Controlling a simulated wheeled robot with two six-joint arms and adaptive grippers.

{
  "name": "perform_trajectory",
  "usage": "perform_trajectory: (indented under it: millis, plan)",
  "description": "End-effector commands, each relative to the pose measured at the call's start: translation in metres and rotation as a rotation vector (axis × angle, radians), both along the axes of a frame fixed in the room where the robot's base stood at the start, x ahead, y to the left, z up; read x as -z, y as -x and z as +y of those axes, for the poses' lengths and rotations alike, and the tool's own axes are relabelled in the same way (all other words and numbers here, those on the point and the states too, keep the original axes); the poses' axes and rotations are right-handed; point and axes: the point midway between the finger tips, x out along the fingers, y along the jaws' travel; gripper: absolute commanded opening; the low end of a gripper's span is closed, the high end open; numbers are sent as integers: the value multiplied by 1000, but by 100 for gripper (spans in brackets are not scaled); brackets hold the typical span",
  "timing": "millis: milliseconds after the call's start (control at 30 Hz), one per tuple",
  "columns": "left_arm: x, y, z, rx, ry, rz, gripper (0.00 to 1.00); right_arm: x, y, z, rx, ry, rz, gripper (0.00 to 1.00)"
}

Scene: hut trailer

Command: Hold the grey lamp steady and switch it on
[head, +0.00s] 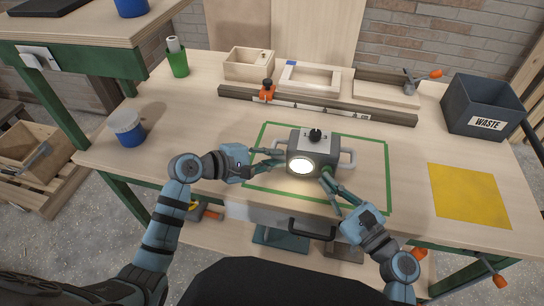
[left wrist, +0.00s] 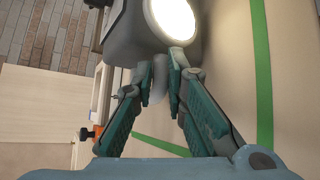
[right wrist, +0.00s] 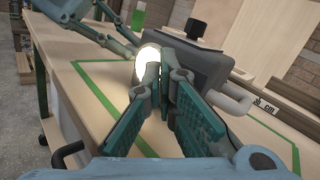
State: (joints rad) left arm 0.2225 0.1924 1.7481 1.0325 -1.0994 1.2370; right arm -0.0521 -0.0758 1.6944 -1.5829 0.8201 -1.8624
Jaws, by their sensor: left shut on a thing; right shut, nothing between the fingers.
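The grey lamp (head: 318,146) stands upright on the workbench inside a green tape outline, with a black knob on top and a grey handle on each side. Its round front lens (head: 300,166) glows bright white, and the glow also shows in both wrist views. My left gripper (head: 281,157) is shut on the lamp's left handle (left wrist: 160,72). My right gripper (head: 325,179) is shut and empty, with its fingertips at the lamp's front, just right of the lens. The fingertips hide that part of the front in the right wrist view, so I cannot tell whether they touch it.
A metal rail with an orange clamp (head: 267,91) and wooden boxes lie behind the lamp. A waste bin (head: 482,108) and a yellow sheet (head: 468,192) are on the right.

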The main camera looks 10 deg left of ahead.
Motion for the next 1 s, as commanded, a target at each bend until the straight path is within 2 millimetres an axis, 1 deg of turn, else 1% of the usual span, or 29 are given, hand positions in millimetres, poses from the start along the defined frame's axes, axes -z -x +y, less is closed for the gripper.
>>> perform_trajectory:
  millis: [167, 267, 500, 633, 733, 1000]
  plan:
    - [-1, 0, 0, 0, 2, -2, 0, 0, 0, 0, 0, 0, 0, 0]
    - [-1, 0, 0, 0, 2, -2, 0, 0, 5, 0, 0, -1, 1, 0]
    - [-1, 0, 0, 0, 2, -2, 0, 0, 40, -1, 0, 0, 1, 0]
    - [-1, 0, 0, 0, 2, -2, 0, 0, 56, -1, 0, -1, 2, 0]
    - [-1, 0, 0, 0, 2, -2, 0, 0, 60, -1, 0, 0, 1, 0]
    - [-1, 0, 0, 0, 2, -2, 0, 0, 60, -1, 0, 0, 0, 0]
